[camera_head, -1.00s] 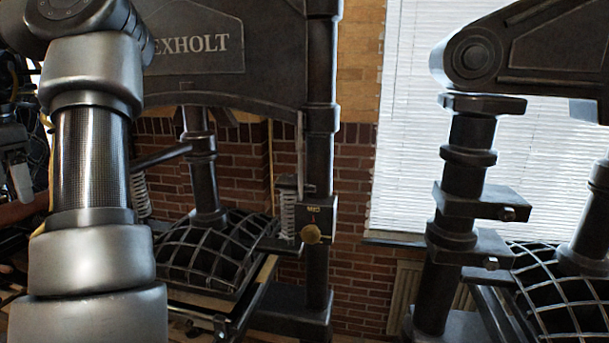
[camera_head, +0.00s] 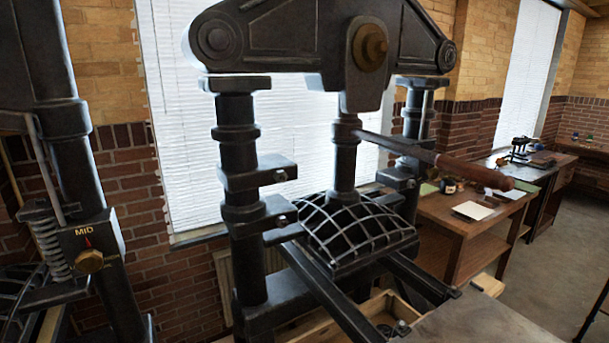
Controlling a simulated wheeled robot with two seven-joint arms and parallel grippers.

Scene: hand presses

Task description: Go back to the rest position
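A black hand press (camera_head: 235,170) stands in the middle of the head view. Its handle bar ends in a wooden grip (camera_head: 475,172) that points to the right. Its domed, ribbed platen (camera_head: 358,228) hangs below the central screw, over two dark rails (camera_head: 330,290). Part of a second press (camera_head: 75,150) shows at the left edge, with a brass knob (camera_head: 89,261) under a label reading MID and a coil spring (camera_head: 43,240) beside it. Neither of my grippers is in view, and no arm of mine shows.
A wooden table (camera_head: 450,215) with a white sheet (camera_head: 474,210) and small jars stands behind the press on the right. Another bench (camera_head: 545,175) stands farther back. Open floor (camera_head: 560,260) lies at the right. A wooden box frame (camera_head: 375,308) sits under the rails.

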